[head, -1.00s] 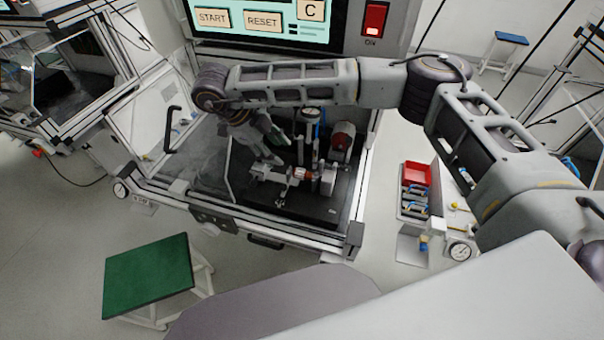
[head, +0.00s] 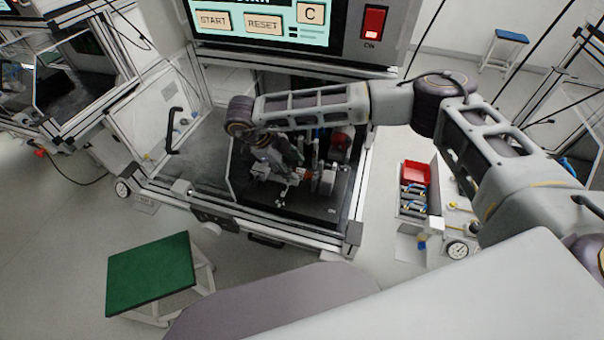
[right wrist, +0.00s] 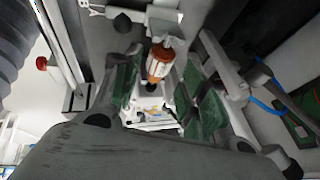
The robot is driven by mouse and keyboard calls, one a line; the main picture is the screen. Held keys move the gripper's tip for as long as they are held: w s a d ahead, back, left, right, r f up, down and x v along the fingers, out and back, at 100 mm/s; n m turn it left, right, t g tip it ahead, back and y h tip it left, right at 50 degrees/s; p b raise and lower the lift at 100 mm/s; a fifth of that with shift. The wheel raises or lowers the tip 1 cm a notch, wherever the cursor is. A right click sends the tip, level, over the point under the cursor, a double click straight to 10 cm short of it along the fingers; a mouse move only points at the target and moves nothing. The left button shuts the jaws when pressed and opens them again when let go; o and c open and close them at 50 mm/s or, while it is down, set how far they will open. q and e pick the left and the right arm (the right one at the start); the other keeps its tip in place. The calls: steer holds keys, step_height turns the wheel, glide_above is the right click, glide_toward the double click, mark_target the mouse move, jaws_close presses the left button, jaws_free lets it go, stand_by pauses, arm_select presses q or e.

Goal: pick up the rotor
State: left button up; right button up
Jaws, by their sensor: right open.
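The rotor, with a copper-orange middle, shows in the right wrist view (right wrist: 157,66) between my gripper's fingers. In the head view its orange part (head: 306,175) shows small on the dark floor of the test machine, among grey fixture parts. My right gripper (head: 284,161) reaches into the machine from above, just left of the rotor. In the right wrist view its two green-padded fingers (right wrist: 162,88) are spread, with a gap on each side of the rotor. Nothing is held. The arm partly hides the fixture. My left gripper is out of view.
A red cylindrical part (head: 341,142) stands behind the rotor in the machine. The control panel (head: 262,22) is above the opening. A clear door with a black handle (head: 173,130) is at the left. A red bin (head: 416,173) sits on the right, and a green-topped stool (head: 150,272) stands in front.

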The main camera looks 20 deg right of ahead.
mark_target(300, 171)
steer(key=shift+d+f, duration=0.1)
steer(key=shift+s+d+p+x, duration=0.15)
steer(key=shift+p+x, duration=0.25)
steer(key=shift+x, duration=0.5)
steer(key=shift+s+d+p+x, duration=0.1)
steer(key=shift+p+x, duration=0.3)
steer(key=shift+x, duration=0.5)
steer(key=shift+w+d+f, duration=0.1)
steer(key=shift+d+f, duration=0.15)
steer(key=shift+f, duration=0.25)
jaws_close()
